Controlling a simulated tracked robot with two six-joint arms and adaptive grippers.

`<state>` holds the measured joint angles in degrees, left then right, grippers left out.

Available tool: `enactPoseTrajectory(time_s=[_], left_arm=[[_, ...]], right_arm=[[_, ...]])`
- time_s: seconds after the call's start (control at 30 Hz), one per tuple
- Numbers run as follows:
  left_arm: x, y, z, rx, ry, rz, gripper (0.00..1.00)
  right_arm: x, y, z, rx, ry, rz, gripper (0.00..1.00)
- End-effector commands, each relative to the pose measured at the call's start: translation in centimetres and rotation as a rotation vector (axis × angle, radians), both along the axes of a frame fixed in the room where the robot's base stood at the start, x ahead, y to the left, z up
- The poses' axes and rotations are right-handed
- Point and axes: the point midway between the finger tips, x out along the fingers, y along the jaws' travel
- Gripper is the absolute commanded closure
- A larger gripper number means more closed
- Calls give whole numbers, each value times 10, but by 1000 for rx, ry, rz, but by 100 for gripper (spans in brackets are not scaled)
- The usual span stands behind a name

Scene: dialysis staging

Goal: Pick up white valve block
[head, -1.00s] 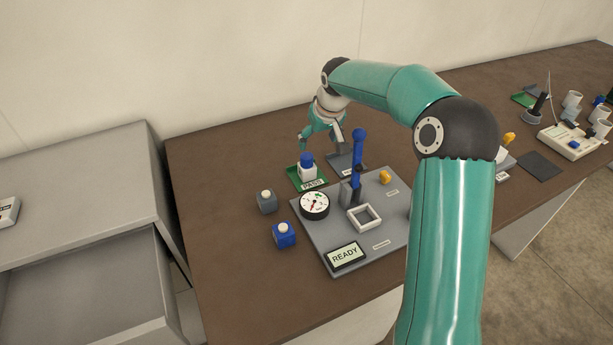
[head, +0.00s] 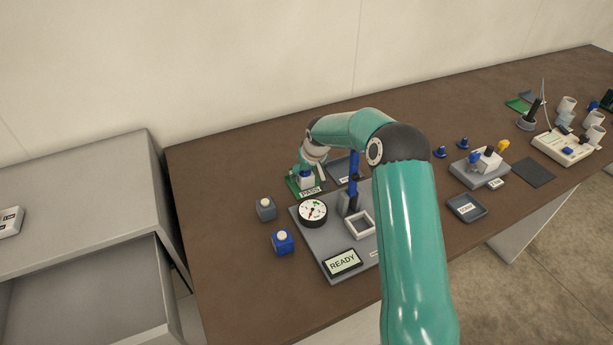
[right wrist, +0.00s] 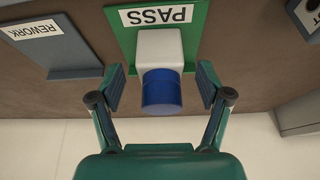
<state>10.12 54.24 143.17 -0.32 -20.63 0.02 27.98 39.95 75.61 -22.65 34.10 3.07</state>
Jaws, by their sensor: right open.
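The white valve block (head: 306,183) with a blue cap stands on the green PASS tray (head: 291,187) near the back of the table. My right gripper (head: 309,175) is low at the block, open. In the right wrist view the open right gripper (right wrist: 162,76) has one finger on each side of the blue cap (right wrist: 161,93), with a gap on both sides. The white body (right wrist: 160,48) lies just beyond the cap, on the green tray (right wrist: 202,18). My left gripper is not in view.
The grey board with the dial (head: 312,211), a blue lever (head: 353,180) and the READY display (head: 343,262) lies in front. A grey block (head: 266,209) and a blue block (head: 282,242) stand left. The REWORK tray (right wrist: 62,40) is beside the green tray.

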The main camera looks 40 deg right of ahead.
Motion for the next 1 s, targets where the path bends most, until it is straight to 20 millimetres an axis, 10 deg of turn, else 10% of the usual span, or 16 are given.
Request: enactPoseTrajectory(time_s=[0.47, 0.87, 1.0], left_arm=[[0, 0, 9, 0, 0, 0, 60], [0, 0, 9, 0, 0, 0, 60], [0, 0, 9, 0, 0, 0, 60]], right_arm=[[10, -3, -26, 0, 0, 0, 23], [9, -3, -26, 0, 0, -1, 90], [10, -4, -25, 0, -1, -1, 93]])
